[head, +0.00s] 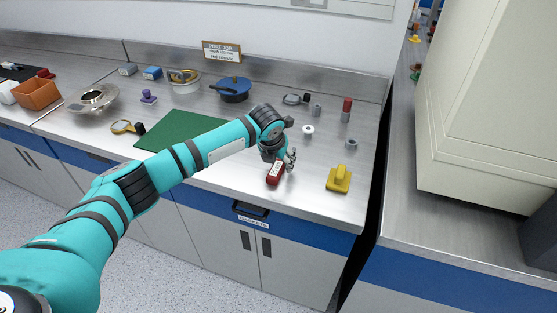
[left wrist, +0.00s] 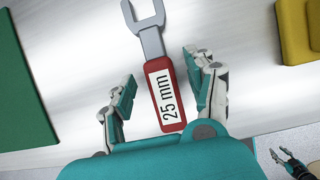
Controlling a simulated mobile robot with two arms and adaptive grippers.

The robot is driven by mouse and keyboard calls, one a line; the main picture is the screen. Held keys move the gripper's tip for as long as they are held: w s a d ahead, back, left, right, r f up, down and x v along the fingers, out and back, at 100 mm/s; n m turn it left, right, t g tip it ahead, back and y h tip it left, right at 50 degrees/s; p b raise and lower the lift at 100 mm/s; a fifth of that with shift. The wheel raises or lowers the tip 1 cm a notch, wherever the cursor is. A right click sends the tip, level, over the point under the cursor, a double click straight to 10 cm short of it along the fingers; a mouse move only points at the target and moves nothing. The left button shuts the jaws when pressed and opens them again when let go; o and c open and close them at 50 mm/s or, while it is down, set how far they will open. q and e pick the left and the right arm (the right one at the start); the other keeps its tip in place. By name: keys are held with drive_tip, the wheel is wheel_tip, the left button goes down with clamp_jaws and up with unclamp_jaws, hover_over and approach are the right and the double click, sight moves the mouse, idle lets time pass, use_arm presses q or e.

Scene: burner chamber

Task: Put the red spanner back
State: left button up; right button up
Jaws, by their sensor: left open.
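The red spanner (head: 274,173) lies on the steel worktop near its front edge. In the left wrist view the red spanner (left wrist: 166,95) shows a handle labelled 25 mm and a grey open-ended head pointing up and away. My left gripper (head: 288,161) is low over the spanner. In the left wrist view my left gripper (left wrist: 161,73) is open, with one finger on each side of the spanner and gaps to the handle. My right gripper (left wrist: 287,158) shows small at the lower right corner of that view; its opening is unclear.
A yellow block with a handle (head: 339,180) sits right of the spanner. A green mat (head: 178,132) lies to the left. A drawer handle (head: 250,209) is below the front edge.

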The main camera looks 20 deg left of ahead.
use_arm(q)
drive_tip(key=b+v, duration=0.1)
drive_tip(key=v, duration=1.1)
drive_tip(key=shift+d, duration=0.1)
